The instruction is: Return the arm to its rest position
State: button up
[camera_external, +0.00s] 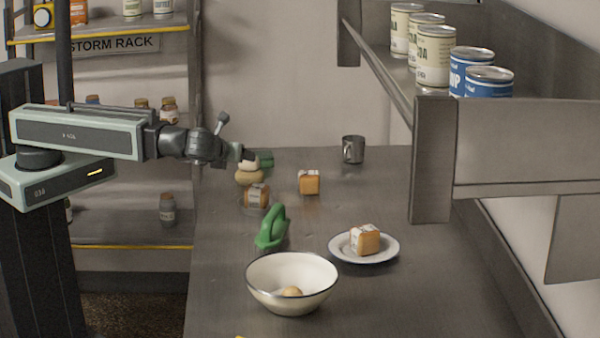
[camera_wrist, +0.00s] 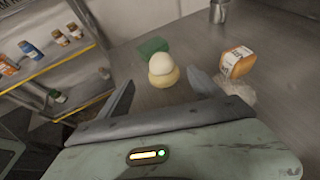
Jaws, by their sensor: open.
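My arm reaches in from the left in the external view, stretched out level over the left edge of the steel counter (camera_external: 230,290). My gripper (camera_external: 250,154) is near a stacked pair of rounded things, a pale one (camera_external: 249,164) on a tan one (camera_external: 250,178). In the wrist view my gripper (camera_wrist: 160,88) has its two fingers spread wide with nothing held between them. The pale round thing (camera_wrist: 161,64) on its tan base (camera_wrist: 163,78) shows beyond the fingers. I cannot tell the exact gap to it.
A storm rack (camera_external: 120,258) stands left; a can shelf (camera_external: 435,150) overhangs right.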

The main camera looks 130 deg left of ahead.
jog(key=w+d+f+m+t, duration=0.2)
jog(key=w+d+m+t, duration=0.5)
jog(key=w+d, duration=1.55)
jog(key=w+d+t, duration=0.1)
jog(key=w+d, duration=0.2)
jog(key=d, duration=0.2)
jog(key=w+d+f+t+h+b, duration=0.1)
jog(key=w+d+t, duration=0.1)
jog(key=d, duration=0.3)
jog(key=w+d+f+n+t+h, duration=0.1)
jog(key=w+d+t, duration=0.1)
jog(key=w+d, duration=0.2)
jog(key=shift+w+d, duration=0.15)
jog(key=shift+d, duration=0.8)
jog(key=w+d+f+t+h+b, duration=0.1)
jog(key=d+f+t+h, duration=0.2)
jog(key=d, duration=1.5)
jog(key=s+a+f+n+g+h+b, duration=0.1)
jog(key=s+a+f+n+g+h, duration=0.2)
jog(key=s+a+f+n+g, duration=0.55)
jog(key=s+a+r+n+h+p, duration=0.2)
jog(key=s+a+n+h+p, duration=0.1)
jog(key=s+a+n, duration=0.6)
jog(key=s+n+g, duration=0.1)
jog(key=s, duration=0.2)
jog(key=shift+s+h, duration=0.3)
